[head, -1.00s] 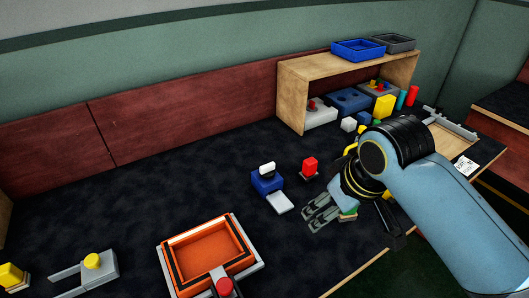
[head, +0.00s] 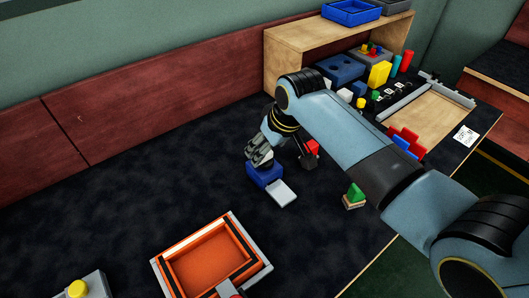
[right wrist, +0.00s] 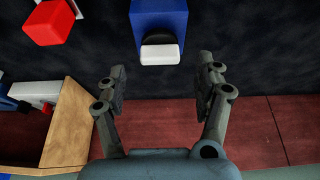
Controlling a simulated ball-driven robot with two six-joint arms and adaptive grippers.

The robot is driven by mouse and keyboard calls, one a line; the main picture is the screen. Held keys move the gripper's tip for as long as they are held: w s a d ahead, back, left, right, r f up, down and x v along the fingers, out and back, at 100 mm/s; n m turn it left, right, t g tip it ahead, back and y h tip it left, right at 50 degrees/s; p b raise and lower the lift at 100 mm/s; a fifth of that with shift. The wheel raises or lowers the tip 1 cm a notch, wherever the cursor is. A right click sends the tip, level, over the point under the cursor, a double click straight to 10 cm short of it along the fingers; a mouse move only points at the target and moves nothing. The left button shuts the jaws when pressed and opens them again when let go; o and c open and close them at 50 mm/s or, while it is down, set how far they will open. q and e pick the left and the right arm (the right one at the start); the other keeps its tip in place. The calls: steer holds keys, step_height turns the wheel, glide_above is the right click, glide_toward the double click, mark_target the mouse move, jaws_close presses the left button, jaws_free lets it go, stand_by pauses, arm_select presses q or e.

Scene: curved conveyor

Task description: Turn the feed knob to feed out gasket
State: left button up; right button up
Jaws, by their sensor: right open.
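The blue feeder box (head: 264,176) stands on the dark table with a white outlet plate (head: 282,194) at its front. In the head view my right gripper (head: 258,157) is just above the box and largely hides its top. In the right wrist view the blue box (right wrist: 160,14) is at the top centre. The fingers look clear of the knob. No gasket can be made out on the plate. My left gripper is out of view.
A red block (head: 312,148) stands close right of the feeder, partly behind my arm. An orange tray (head: 262,265) lies in front. A green and wooden piece (head: 354,195) sits near the table edge. A wooden shelf (head: 285,70) stands behind. The table left of the feeder is clear.

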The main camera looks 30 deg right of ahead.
steer(key=x, duration=0.3)
steer(key=shift+f, duration=0.1)
steer(key=shift+w+f, duration=0.1)
steer(key=shift+f, duration=0.05)
steer(key=c, duration=0.5)
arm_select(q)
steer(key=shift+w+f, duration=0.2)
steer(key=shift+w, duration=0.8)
arm_select(e)
steer(key=c, duration=0.7)
